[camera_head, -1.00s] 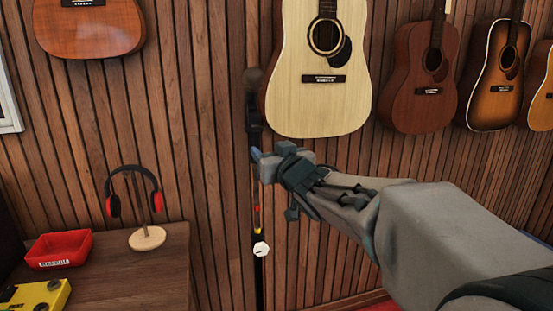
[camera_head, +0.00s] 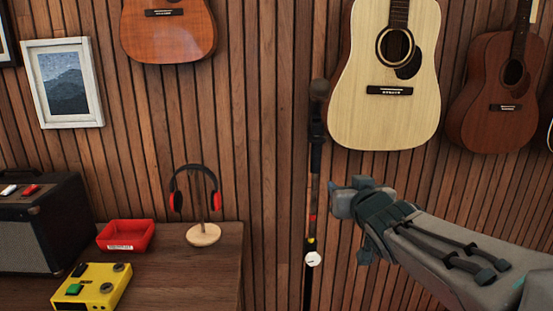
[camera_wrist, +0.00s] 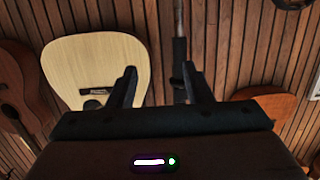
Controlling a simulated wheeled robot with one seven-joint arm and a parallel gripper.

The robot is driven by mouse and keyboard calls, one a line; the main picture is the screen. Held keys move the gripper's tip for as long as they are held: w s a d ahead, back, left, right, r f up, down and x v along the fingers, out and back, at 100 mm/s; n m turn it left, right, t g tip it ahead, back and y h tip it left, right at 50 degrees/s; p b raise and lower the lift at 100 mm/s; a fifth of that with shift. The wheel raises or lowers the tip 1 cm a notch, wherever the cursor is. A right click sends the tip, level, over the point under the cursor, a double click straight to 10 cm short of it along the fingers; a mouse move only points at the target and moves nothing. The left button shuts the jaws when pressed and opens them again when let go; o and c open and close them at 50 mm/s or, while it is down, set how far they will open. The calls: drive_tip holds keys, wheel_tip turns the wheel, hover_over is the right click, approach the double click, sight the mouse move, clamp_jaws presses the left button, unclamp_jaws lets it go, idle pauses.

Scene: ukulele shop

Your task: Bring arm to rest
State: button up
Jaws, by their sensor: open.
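My gripper (camera_head: 338,192) is at the right of the head view, at the end of my raised arm, just right of a dark microphone stand. In the wrist view its two fingers (camera_wrist: 162,84) are apart with nothing between them. Beyond the fingers are the slatted wall, the pale guitar (camera_wrist: 90,65) and the stand's pole (camera_wrist: 178,20). In the head view the fingertips are small and partly hidden by the gripper's own body.
The microphone stand (camera_head: 314,160) stands close to my gripper. The pale guitar (camera_head: 370,115) hangs above it. A table (camera_head: 180,285) at left holds a red tray (camera_head: 126,235), headphones on a holder (camera_head: 203,234), a yellow pedal (camera_head: 92,288) and an amplifier (camera_head: 40,232).

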drive_tip(key=s+a+f+g+p, duration=0.2)
drive_tip(key=s+f+g, duration=0.4)
drive_tip(key=s, duration=0.5)
drive_tip(key=s+a+f+g+p, duration=0.1)
drive_tip(key=s+f+g+p, duration=0.1)
drive_tip(key=s+f+g, duration=0.5)
drive_tip(key=s+f, duration=0.2)
drive_tip(key=s, duration=0.1)
drive_tip(key=shift+s+a, duration=0.35)
idle(1.6)
